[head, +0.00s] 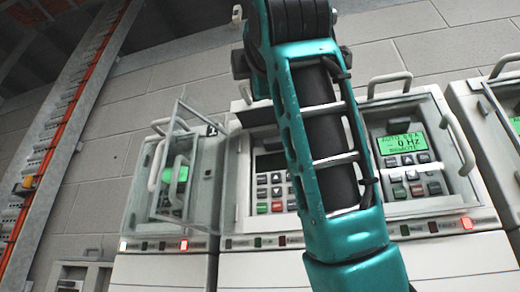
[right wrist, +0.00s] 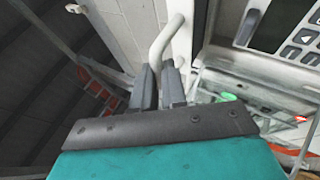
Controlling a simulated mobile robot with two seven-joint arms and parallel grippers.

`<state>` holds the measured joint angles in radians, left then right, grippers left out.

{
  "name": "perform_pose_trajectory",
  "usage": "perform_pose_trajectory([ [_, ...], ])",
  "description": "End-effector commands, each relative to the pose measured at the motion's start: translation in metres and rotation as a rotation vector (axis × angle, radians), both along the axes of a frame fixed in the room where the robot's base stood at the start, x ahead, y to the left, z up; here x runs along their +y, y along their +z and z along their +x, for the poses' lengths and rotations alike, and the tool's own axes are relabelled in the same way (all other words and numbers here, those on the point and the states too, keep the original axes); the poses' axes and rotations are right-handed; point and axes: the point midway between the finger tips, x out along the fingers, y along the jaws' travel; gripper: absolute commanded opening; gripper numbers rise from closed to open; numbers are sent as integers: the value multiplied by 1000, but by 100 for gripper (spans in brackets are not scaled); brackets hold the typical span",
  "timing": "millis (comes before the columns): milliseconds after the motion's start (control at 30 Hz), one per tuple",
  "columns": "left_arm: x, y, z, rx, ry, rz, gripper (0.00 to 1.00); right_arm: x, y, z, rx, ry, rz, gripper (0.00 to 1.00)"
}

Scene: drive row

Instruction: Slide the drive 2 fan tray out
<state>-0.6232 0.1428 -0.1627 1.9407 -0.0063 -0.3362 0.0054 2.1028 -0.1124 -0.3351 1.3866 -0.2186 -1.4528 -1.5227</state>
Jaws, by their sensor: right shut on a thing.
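My right gripper (right wrist: 160,88) is shut on a pale tubular handle (right wrist: 166,38), which passes between its two grey fingers. The handle is beside a drive panel (right wrist: 285,30) with a dark display and grey keys. In the head view my teal right arm rises across the middle drive (head: 267,160), hiding much of its front, and my fingertips are not clearly seen there. The middle drive has a dark display. I cannot read any drive number. My left gripper is not in view.
A clear door (head: 208,180) stands out between the left and middle drives. The left drive (head: 165,240) and right drive (head: 430,215) have green displays and red lamps. Another handle (head: 390,78) tops the right drive. A cable ladder (head: 75,110) runs up the left.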

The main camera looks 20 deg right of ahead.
Motion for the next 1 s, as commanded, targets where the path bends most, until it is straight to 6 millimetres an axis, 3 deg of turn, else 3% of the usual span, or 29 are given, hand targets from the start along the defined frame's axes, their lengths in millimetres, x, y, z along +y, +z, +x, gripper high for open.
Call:
perform_pose_trajectory([
  [300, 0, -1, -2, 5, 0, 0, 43, -1, 0, 1, 2, 1, 2, 37],
  [633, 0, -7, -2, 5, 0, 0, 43, 0, -4, -4, 0, 1, 2, 37],
  [767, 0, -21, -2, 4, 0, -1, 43, 2, -16, -18, -2, 2, 1, 37],
  [1000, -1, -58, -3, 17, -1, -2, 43, 7, -43, -61, -3, 2, 1, 37],
])
